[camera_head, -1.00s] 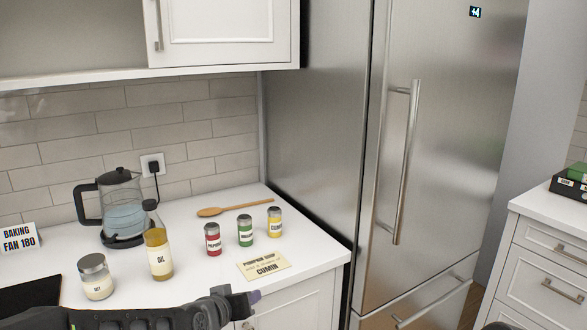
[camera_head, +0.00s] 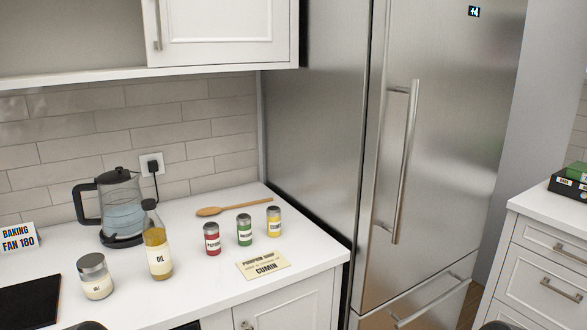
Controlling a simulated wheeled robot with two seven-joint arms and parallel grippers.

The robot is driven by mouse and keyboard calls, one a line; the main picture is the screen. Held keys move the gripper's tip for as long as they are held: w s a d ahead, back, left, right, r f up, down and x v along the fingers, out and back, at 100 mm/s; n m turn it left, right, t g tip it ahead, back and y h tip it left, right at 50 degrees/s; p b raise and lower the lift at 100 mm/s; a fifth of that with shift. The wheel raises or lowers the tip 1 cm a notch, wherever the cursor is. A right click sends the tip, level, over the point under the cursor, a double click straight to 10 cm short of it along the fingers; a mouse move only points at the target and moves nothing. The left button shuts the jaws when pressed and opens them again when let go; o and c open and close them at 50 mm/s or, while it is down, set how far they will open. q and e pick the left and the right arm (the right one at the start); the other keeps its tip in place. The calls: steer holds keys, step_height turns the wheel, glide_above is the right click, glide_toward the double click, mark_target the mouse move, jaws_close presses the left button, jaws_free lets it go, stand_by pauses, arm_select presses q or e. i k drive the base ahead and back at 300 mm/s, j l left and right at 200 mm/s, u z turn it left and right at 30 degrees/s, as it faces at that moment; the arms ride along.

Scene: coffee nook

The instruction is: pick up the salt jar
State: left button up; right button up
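The salt jar (camera_head: 95,277) stands upright on the white counter at the lower left. It is a glass jar with a grey metal lid and a pale label. It stands to the left of the oil bottle (camera_head: 157,247), with a gap between them. A small dark rounded piece at the bottom edge, below the jar, looks like part of my arm. Neither gripper shows in the head view now.
A glass kettle (camera_head: 120,208) stands behind the oil bottle. A red jar (camera_head: 212,239), a green jar (camera_head: 244,231) and a yellow-labelled jar (camera_head: 274,222) stand right of it, near a wooden spoon (camera_head: 234,209) and a card (camera_head: 263,264). A black panel (camera_head: 28,302) lies left.

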mark_target(95, 278)
steer(key=k+j+u, duration=0.1)
steer(key=j, duration=0.3)
steer(key=k+j+u, duration=0.1)
steer(key=j, duration=0.35)
steer(key=k+j+u, duration=0.1)
steer(key=j, duration=0.3)
steer(key=k+j+u, duration=0.1)
steer(key=j, duration=0.35)
steer(key=k+j+u, duration=0.15)
steer(key=j, duration=0.3)
steer(key=l+z, duration=0.2)
steer(key=l, duration=0.25)
steer(key=i+l+z, duration=0.2)
steer(key=l, duration=0.2)
steer(key=l+z, duration=0.15)
steer(key=l, duration=0.3)
steer(key=i+l+z, duration=0.2)
steer(key=l, duration=0.15)
